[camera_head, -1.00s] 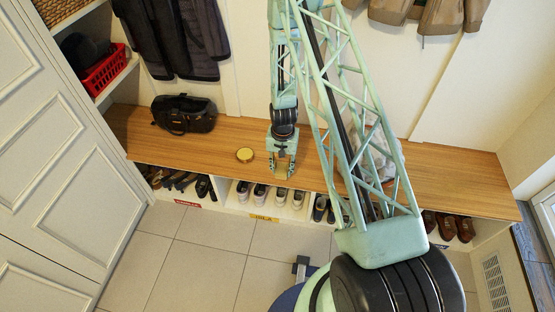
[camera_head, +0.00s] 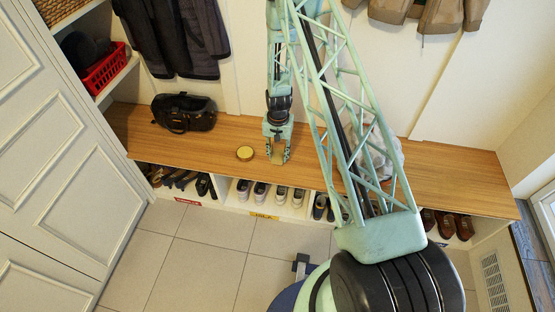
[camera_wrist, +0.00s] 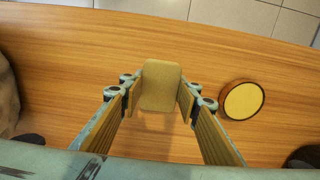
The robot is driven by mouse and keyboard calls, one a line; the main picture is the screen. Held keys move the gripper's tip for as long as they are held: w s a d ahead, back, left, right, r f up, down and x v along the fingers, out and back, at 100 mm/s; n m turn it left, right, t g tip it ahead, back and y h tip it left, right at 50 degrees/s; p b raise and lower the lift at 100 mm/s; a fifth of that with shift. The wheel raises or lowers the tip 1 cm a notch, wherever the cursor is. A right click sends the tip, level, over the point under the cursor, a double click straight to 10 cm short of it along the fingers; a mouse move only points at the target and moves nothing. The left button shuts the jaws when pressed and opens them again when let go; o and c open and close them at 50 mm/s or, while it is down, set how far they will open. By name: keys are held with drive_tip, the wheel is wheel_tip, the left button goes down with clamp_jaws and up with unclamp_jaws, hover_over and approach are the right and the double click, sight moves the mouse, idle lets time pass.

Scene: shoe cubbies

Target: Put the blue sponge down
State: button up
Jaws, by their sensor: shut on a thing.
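No blue sponge shows. A tan, rounded block that looks like a sponge (camera_wrist: 160,84) sits between the fingertips of my gripper (camera_wrist: 160,100) in the wrist view. My gripper is shut on it, with one finger on each side. In the head view my gripper (camera_head: 277,157) points down over the wooden bench top (camera_head: 340,150), close to the right of a round yellow tin. The block is hard to make out there. Whether its underside touches the bench cannot be told.
The round yellow tin (camera_head: 245,153) with a dark rim also shows in the wrist view (camera_wrist: 243,100). A black bag (camera_head: 184,113) stands left on the bench. A pale grey object (camera_head: 386,153) is partly hidden behind my arm. Shoes fill the cubbies below; the bench's right end is clear.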

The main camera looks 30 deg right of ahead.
sight(277, 158)
drive_tip(key=shift+w+d, duration=0.15)
drive_tip(key=shift+w, duration=0.35)
drive_tip(key=shift+f+b, duration=0.55)
drive_tip(key=shift+f, duration=1.2)
drive_tip(key=shift+f, duration=0.15)
drive_tip(key=o, duration=0.9)
drive_tip(key=shift+r+p, duration=1.25)
drive_tip(key=shift+r, duration=4.9)
